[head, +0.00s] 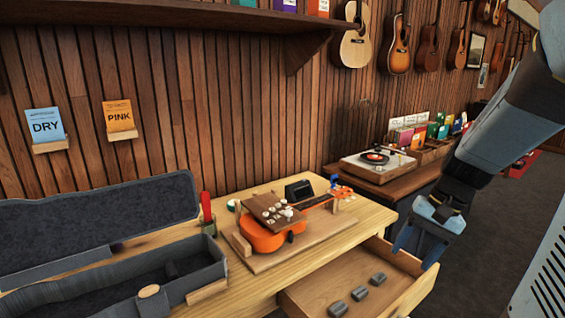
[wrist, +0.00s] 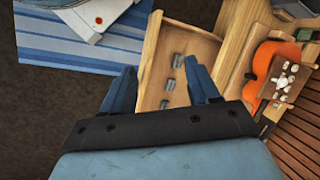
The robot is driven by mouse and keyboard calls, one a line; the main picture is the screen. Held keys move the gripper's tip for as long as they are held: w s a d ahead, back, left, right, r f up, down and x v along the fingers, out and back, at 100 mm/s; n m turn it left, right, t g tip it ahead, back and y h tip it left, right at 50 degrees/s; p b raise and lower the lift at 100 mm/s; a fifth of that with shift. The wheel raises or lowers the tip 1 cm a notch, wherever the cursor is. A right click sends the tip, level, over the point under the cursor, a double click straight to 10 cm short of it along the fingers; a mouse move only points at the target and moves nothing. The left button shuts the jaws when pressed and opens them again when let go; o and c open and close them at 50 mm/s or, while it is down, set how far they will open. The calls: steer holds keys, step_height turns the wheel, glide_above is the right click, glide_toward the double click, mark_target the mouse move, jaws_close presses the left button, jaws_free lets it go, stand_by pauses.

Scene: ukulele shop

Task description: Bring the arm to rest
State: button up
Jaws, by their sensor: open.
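My gripper (head: 418,247) hangs at the right in the head view, beside the front right corner of the open drawer (head: 307,297). Its two blue fingers are apart and nothing is between them. In the wrist view my gripper (wrist: 163,88) also shows open, with the drawer (wrist: 152,62) beyond the fingers. Several small grey blocks (head: 360,293) lie in the drawer. My arm comes down from the upper right in the head view.
An orange ukulele (head: 260,238) lies on the wooden workbench (head: 220,288), with a small board of pegs on it. An open grey case (head: 95,225) stands at the left. A record player (head: 378,160) is on a table behind. Dark floor lies to the right.

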steer(key=s+a+r+n+t+h, duration=0.2)
steer(key=s+r+t, duration=0.1)
steer(key=r, duration=0.3)
steer(key=s+a+r+n+t+h, duration=0.2)
steer(key=s+r+n+t, duration=0.1)
steer(key=r, duration=0.3)
steer(key=shift+s, duration=0.25)
steer(key=shift+a, duration=0.1)
stand_by(0.9)
steer(key=shift+c, duration=1.2)
steer(key=shift+a, duration=0.1)
steer(key=shift+c, duration=0.4)
